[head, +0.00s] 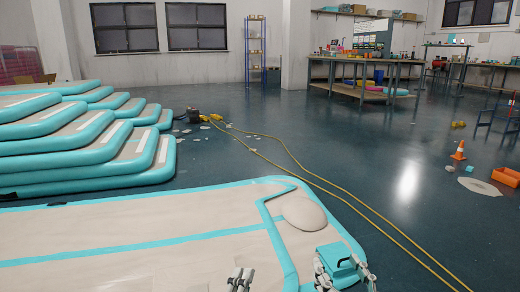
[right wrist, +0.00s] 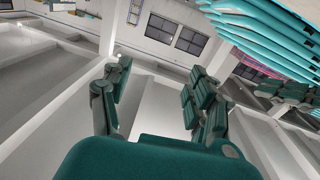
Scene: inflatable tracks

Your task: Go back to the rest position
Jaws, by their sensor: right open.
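My right gripper (head: 343,272) shows at the bottom of the head view, a teal block with grey jointed fingers on either side. It is in front of the near end of a beige inflatable track (head: 130,222) with teal edges. In the right wrist view the right gripper (right wrist: 158,80) has its two fingers spread, with nothing between them. Part of my left gripper (head: 241,281) shows as grey jointed fingers at the bottom edge. Its palm is cut off, and its opening is unclear.
A beige round patch (head: 303,213) lies on the track's right corner. Stacked inflatable tracks (head: 75,150) stand at the left. A yellow hose (head: 330,188) crosses the floor. A traffic cone (head: 459,152) and an orange bin (head: 505,177) are at the right. Workbenches (head: 365,62) stand behind.

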